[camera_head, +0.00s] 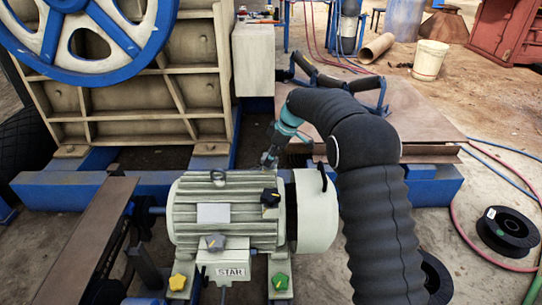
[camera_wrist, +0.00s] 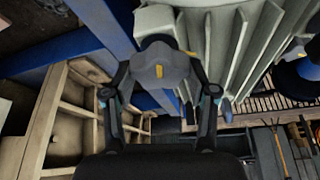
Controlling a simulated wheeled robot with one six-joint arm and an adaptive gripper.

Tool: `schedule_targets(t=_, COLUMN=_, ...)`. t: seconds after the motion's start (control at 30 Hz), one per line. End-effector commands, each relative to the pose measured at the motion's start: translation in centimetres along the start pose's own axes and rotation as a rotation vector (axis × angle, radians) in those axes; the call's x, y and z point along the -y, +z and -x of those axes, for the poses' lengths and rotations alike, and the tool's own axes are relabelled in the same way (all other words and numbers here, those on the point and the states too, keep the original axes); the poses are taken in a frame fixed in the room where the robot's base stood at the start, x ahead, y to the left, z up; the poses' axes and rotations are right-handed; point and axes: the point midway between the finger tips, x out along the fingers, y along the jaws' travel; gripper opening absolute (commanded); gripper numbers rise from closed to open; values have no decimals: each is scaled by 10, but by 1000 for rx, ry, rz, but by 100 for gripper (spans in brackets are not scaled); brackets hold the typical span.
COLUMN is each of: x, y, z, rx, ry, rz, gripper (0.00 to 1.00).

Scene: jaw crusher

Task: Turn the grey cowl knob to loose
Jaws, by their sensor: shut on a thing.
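A grey lobed knob (camera_wrist: 160,66) with a yellow-orange mark shows in the wrist view, beside the ribbed pale motor housing (camera_wrist: 228,45). My gripper (camera_wrist: 160,84) is shut on this knob, with one finger on each side of it. In the head view my gripper (camera_head: 268,160) points down at the far side of the grey-green motor (camera_head: 185,215); the held knob cannot be made out there. The motor's smooth end cowl (camera_head: 315,212) is at its right end. The mark is visible, but no loose or tight label is readable.
On the motor are a black knob (camera_head: 270,197) and another grey knob (camera_head: 215,242); a yellow knob (camera_head: 177,282) and a green knob (camera_head: 280,281) sit at its feet. The blue crusher beam (camera_head: 160,184) runs close behind. Cable spools and hoses lie at right.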

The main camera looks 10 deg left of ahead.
Motion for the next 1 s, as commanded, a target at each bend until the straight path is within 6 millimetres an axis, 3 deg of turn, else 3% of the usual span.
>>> schedule_targets(t=0.2, x=0, y=1, z=-1, rx=2, ry=-1, rz=-1, gripper=22)
schedule_targets(t=0.23, x=0, y=1, z=-1, rx=2, ry=-1, rz=-1, gripper=65)
schedule_targets(t=0.3, x=0, y=1, z=-1, rx=2, ry=-1, rz=-1, gripper=82)
schedule_targets(t=0.73, x=0, y=-1, z=6, rx=0, ry=1, rz=0, gripper=82)
schedule_targets(t=1.0, x=-1, y=0, z=50, rx=0, ry=4, rz=0, gripper=82)
